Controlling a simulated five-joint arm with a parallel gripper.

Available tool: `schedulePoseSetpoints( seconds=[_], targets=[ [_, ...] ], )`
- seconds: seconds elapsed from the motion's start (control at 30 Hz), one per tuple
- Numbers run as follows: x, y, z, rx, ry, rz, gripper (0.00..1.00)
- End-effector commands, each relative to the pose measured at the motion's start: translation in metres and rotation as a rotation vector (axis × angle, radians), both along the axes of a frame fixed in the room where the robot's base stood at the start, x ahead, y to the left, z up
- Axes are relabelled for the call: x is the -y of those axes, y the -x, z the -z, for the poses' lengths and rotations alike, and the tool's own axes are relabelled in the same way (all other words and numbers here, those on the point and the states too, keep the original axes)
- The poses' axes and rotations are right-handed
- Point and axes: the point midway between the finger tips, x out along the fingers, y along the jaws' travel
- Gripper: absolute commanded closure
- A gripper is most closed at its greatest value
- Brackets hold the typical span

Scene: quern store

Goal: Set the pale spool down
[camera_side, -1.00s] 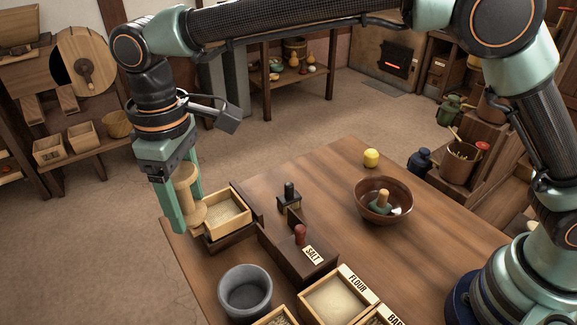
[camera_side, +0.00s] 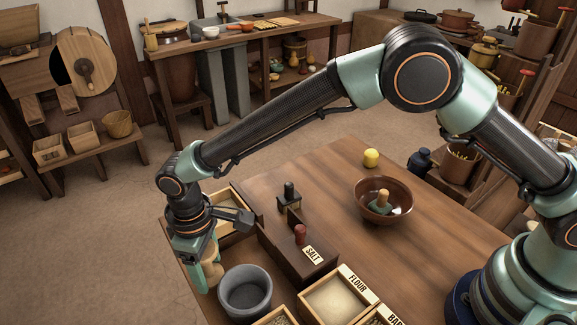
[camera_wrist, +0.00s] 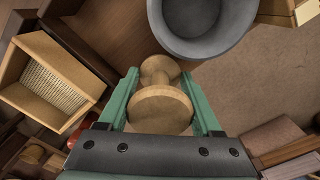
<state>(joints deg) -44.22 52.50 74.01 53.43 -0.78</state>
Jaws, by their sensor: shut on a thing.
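The pale spool (camera_wrist: 160,108) is light wood with a narrow waist and wide round ends. In the wrist view it sits between the two green fingers of my gripper (camera_wrist: 162,98), which is shut on it. In the side view my gripper (camera_side: 203,275) is low at the table's left edge, just left of the grey stone pot. The spool (camera_side: 212,256) is mostly hidden there behind the fingers. I cannot tell whether the spool touches the table.
The grey pot (camera_side: 246,292) stands close by, also at the top of the wrist view (camera_wrist: 208,40). A grain drawer (camera_side: 232,222) lies behind the gripper. The salt box (camera_side: 300,262), flour box (camera_side: 338,302) and brown bowl (camera_side: 384,200) stand to the right. The right-hand tabletop has free room.

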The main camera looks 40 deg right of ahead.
Motion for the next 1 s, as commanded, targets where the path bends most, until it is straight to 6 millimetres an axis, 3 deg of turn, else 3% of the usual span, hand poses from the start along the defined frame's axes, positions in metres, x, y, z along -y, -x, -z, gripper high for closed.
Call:
schedulePoseSetpoints(
  seconds=[0.13,0.53,0.57,0.6,1.0],
  targets=[
    [0.0,0.0,0.02,-0.001,0.001,0.0,0.9],
    [0.0,0.0,0.025,-0.001,0.001,0.0,0.9],
    [0.0,0.0,0.025,-0.001,0.001,0.0,0.23],
    [0.0,0.0,0.025,-0.001,0.001,0.0,0.07],
    [0.0,0.0,0.02,0.001,-0.001,0.0,0.04]
  ],
)
